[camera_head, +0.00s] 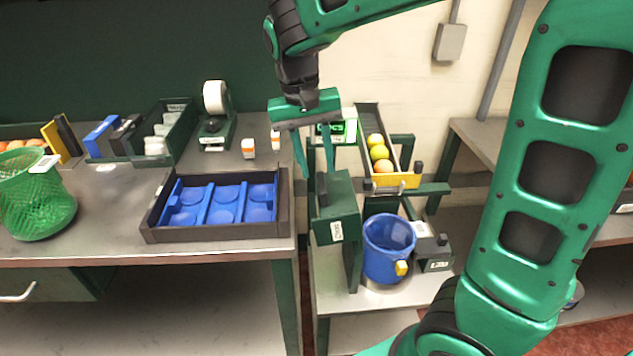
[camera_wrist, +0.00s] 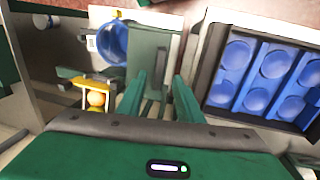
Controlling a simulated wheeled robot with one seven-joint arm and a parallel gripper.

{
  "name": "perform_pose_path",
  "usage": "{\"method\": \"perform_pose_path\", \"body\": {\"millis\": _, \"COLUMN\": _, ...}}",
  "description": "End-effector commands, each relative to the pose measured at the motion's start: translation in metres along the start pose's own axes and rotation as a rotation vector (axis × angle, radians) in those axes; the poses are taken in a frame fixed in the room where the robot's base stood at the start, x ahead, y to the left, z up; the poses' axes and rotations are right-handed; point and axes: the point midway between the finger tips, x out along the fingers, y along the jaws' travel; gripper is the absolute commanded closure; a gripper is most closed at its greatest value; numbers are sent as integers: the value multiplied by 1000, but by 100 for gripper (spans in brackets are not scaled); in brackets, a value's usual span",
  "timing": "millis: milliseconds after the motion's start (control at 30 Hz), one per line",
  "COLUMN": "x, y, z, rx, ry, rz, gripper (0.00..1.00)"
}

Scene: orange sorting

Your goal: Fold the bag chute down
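The bag chute appears to be the dark green labelled panel (camera_head: 344,213) at the right end of the table, left of the blue bucket. It stands raised, with a dark upright handle (camera_head: 322,190) on its left part. The panel also shows in the wrist view (camera_wrist: 158,48), with the dark handle (camera_wrist: 148,106) near my fingers. My gripper (camera_head: 317,172) points down over the handle. Its two fingers are apart with a clear gap in the wrist view (camera_wrist: 160,84). Nothing is clearly gripped. Whether a finger touches the handle cannot be told.
A blue bucket (camera_head: 388,250) stands low on the right shelf. A sloping rack (camera_head: 369,125) holding oranges is behind it. A tray with blue cups (camera_head: 219,232) lies close on the left. A green mesh basket (camera_head: 37,195) is at far left.

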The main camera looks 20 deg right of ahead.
Motion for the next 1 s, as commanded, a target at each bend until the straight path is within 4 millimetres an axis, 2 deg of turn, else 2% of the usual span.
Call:
{"method": "perform_pose_path", "body": {"millis": 100, "x": 21, "y": 1, "z": 0, "rx": 1, "ry": -3, "rz": 3, "gripper": 67}}
{"method": "perform_pose_path", "body": {"millis": 300, "x": 46, "y": 1, "z": 0, "rx": 0, "ry": -2, "rz": 1, "gripper": 67}}
{"method": "perform_pose_path", "body": {"millis": 500, "x": 55, "y": 1, "z": 0, "rx": 1, "ry": -1, "rz": 0, "gripper": 67}}
{"method": "perform_pose_path", "body": {"millis": 733, "x": 56, "y": 1, "z": 0, "rx": 1, "ry": 0, "rz": -1, "gripper": 67}}
{"method": "perform_pose_path", "body": {"millis": 767, "x": 56, "y": 1, "z": 0, "rx": 1, "ry": 0, "rz": -1, "gripper": 70}}
{"method": "perform_pose_path", "body": {"millis": 900, "x": 56, "y": 1, "z": 0, "rx": 1, "ry": 0, "rz": -1, "gripper": 100}}
{"method": "perform_pose_path", "body": {"millis": 1000, "x": 55, "y": 0, "z": 0, "rx": 0, "ry": 0, "rz": -1, "gripper": 100}}
